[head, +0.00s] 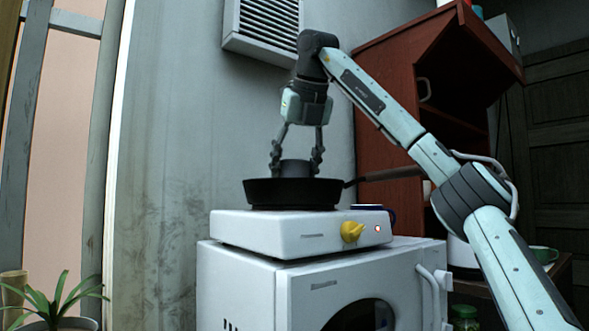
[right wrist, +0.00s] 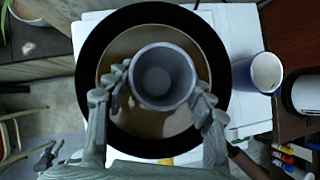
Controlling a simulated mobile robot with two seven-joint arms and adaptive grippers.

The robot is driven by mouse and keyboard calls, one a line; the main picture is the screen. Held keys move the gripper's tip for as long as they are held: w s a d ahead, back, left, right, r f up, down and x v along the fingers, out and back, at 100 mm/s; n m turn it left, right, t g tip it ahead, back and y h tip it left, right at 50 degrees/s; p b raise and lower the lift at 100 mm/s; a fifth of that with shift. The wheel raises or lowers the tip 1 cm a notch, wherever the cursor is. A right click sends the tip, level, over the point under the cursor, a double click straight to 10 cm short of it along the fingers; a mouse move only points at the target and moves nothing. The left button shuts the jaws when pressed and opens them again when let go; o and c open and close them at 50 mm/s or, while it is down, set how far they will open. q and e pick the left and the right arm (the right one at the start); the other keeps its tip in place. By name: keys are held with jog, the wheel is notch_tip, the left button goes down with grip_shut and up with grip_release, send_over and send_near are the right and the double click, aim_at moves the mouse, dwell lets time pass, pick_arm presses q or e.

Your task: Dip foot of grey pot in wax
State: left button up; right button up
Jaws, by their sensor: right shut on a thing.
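The grey pot (head: 295,167) is between the fingers of my right gripper (head: 296,165), which is shut on it. In the right wrist view the pot (right wrist: 162,76) is upright, with its open mouth facing the camera. A dark pan (head: 293,193) sits on a white hot plate (head: 285,232). Brown wax (right wrist: 130,48) lies in the pan around the pot. The pot's lower part is hidden behind the pan's rim in the head view, so I cannot tell whether its foot touches the wax. My left gripper is in neither view.
The hot plate has a yellow knob (head: 352,231) and stands on a white oven or kiln (head: 310,285). A blue cup (right wrist: 257,73) stands right of the pan. The pan's handle (head: 390,174) points right towards a red-brown cabinet (head: 400,90). A plant (head: 56,302) is at lower left.

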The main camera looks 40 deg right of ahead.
jog(key=shift+f+b, duration=0.3)
jog(key=shift+f, duration=0.1)
dwell(0.7)
jog(key=shift+f, duration=0.15)
dwell(2.2)
jog(key=shift+r+p, duration=0.25)
jog(key=shift+p, duration=0.2)
jog(key=shift+r+p, duration=0.85)
dwell(0.6)
jog(key=shift+r+p, duration=0.55)
jog(key=shift+r, duration=3.75)
